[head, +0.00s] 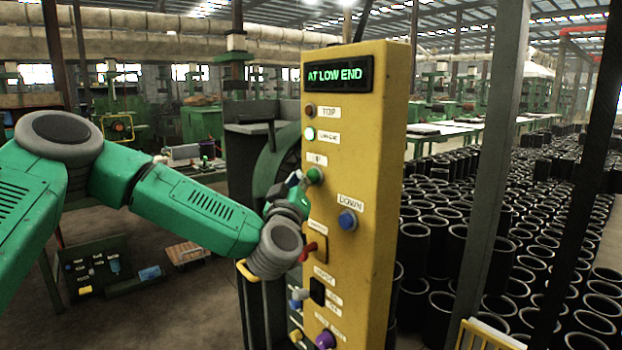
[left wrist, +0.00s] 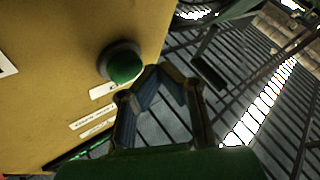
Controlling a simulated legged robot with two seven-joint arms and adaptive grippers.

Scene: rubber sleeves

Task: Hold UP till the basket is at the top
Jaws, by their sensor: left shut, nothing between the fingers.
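The yellow control panel (head: 355,220) stands in the middle of the head view. Its display (head: 338,74) reads "AT LOW END". The green UP button (head: 314,176) sits above and left of the blue DOWN button (head: 348,220). The TOP lamp (head: 310,111) is dark; the lamp below it (head: 309,134) glows white-green. My left gripper (head: 297,180) is shut and empty, its tips just left of the UP button. In the left wrist view the gripper (left wrist: 164,74) is beside the green button (left wrist: 123,64); I cannot tell whether they touch. I cannot make out the basket.
Lower on the panel are a red handle (head: 308,250), a black switch (head: 317,290) and a purple knob (head: 325,340). Many black rubber sleeves (head: 462,225) stand on the floor to the right, behind a grey post (head: 495,180). A yellow slatted frame (head: 487,335) shows at bottom right.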

